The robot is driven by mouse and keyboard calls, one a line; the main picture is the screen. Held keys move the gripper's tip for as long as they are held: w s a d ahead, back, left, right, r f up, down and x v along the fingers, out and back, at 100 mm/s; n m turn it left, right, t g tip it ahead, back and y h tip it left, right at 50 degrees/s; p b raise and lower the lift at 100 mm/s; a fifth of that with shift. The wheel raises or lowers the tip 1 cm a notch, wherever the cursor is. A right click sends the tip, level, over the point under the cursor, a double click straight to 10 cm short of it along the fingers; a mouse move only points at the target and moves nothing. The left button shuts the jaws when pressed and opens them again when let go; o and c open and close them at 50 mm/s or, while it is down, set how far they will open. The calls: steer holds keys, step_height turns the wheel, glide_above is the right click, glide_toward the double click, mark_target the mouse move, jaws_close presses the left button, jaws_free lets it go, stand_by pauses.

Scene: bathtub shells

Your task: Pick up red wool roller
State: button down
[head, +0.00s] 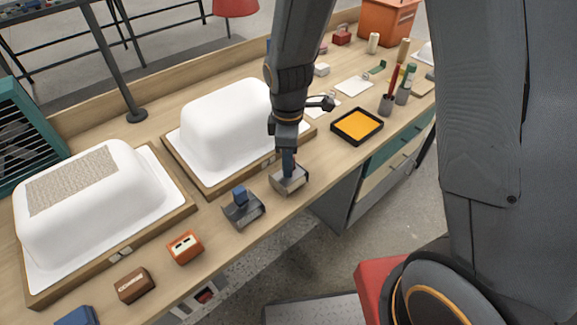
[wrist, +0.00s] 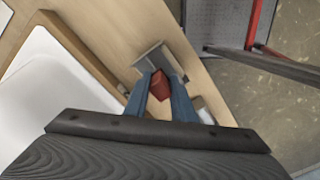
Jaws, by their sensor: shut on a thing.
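I cannot tell whether this grey piece is a stand or part of the roller. The fingers hide the red part in the head view.
A similar dark grey piece with a blue top (head: 241,204) stands just to the left. White tub shells (head: 85,200) (head: 225,115) on wooden bases fill the back. A black tray with orange inside (head: 357,126) lies to the right. An orange block (head: 185,247) is at the front left.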

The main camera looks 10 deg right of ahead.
step_height(320, 180, up, 10)
steer(key=shift+f+b, duration=0.1)
steer(key=shift+b, duration=0.75)
steer(key=c, duration=2.3)
jaws_free()
steer(key=shift+c, duration=0.7)
